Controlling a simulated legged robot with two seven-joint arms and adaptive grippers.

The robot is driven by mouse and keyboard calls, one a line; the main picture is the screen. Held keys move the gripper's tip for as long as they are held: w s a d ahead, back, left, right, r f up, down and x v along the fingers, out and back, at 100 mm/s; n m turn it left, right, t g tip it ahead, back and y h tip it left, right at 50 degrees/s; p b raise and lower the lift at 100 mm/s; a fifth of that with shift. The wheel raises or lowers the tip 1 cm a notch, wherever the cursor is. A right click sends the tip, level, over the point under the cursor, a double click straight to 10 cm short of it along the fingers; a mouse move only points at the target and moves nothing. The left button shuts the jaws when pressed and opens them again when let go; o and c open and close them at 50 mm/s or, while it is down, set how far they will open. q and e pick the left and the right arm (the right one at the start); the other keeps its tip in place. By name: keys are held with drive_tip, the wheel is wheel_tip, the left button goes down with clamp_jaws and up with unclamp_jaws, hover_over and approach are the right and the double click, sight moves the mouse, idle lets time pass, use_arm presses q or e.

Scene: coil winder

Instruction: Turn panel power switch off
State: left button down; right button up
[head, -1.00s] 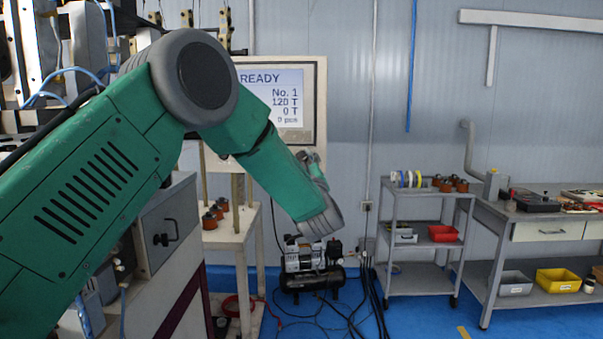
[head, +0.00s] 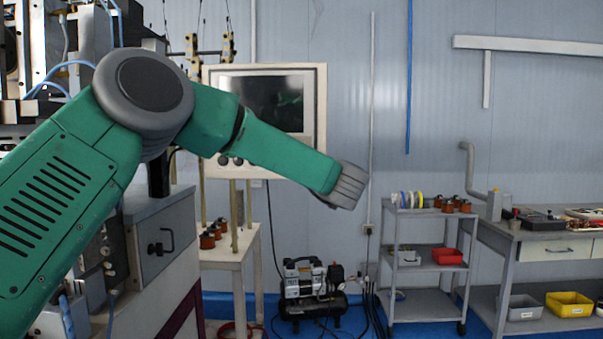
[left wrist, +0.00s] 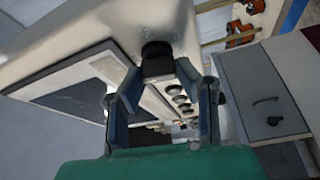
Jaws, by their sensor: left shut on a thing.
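The control panel (head: 316,110) stands at the middle of the head view, and its screen (head: 265,103) is dark. My left arm crosses in front of the panel's lower part, and my left gripper is hidden there. In the left wrist view the panel's pale casing (left wrist: 110,30) fills the top left. A black switch knob (left wrist: 157,52) sticks out from the casing. My left gripper (left wrist: 160,76) has its two fingers on either side of this knob, shut on it. The knob's exact turned position is hard to tell. My right gripper is in neither view.
A row of round buttons (left wrist: 180,98) lies beside the knob on the panel face. A grey cabinet with a handle (head: 162,243) stands below my left arm. A compressor (head: 305,285), a grey trolley (head: 425,213) and a workbench (head: 550,235) stand farther back.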

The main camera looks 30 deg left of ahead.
use_arm(q)
drive_tip(key=shift+d+f+n+h+b, duration=0.1)
drive_tip(key=shift+f+n+h+b, duration=0.25)
drive_tip(key=shift+n, duration=0.35)
drive_tip(key=shift+g, duration=0.3)
drive_tip(key=c, duration=1.2)
unclamp_jaws()
drive_tip(key=shift+w, duration=0.4)
drive_tip(key=v, duration=1.2)
drive_tip(key=shift+f, duration=0.1)
